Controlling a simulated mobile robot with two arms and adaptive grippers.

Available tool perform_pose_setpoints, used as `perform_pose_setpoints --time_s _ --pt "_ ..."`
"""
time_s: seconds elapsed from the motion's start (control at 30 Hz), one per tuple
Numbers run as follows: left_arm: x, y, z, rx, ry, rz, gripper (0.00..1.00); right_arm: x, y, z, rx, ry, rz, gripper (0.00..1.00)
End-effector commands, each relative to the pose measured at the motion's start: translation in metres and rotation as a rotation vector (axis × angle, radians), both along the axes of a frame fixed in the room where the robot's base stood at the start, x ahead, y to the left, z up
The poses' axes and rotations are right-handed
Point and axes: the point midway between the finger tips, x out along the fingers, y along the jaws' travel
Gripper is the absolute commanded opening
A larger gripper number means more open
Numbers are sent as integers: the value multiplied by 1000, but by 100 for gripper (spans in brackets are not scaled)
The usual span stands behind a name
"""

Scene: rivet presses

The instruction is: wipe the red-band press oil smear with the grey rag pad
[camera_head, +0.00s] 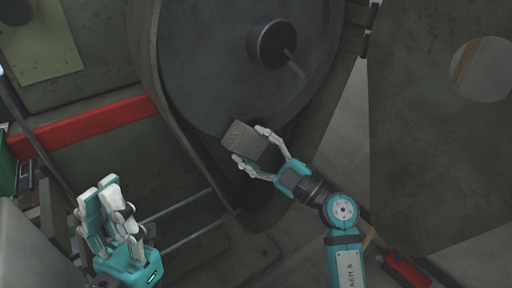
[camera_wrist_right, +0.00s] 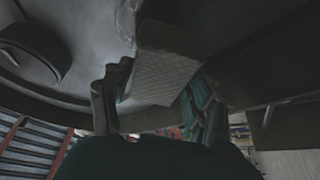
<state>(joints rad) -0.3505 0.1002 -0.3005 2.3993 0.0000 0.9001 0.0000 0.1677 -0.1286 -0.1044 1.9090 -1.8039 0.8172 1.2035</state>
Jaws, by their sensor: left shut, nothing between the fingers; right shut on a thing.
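The grey rag pad (camera_head: 243,141) is a rectangular block held between the fingers of my right gripper (camera_head: 254,148). It lies over the lower edge of the big dark round wheel (camera_head: 205,75) of the press. The wrist view shows the pad's quilted face (camera_wrist_right: 168,75) between the right fingers, close to the dark metal; I cannot tell whether it touches. A red band (camera_head: 95,123) crosses the press at the left. A pale, shiny streak (camera_wrist_right: 126,20) shows beside the pad; I cannot tell whether it is the oil smear. My left gripper (camera_head: 110,192) is shut and empty, lower left.
A hub with a short handle (camera_head: 272,43) sticks out from the wheel. A large dark panel with a round hole (camera_head: 440,130) stands at the right. Metal rods (camera_head: 185,205) run below the red band.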

Motion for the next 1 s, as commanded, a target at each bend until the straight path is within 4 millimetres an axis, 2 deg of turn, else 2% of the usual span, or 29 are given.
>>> perform_pose_setpoints --time_s 0.5,1.0 --pt "0 0 4 0 0 1 0 7 5 1 -1 -1 0 32" --pt "0 0 18 0 -1 1 0 28 -26 1 -1 0 -1 32"
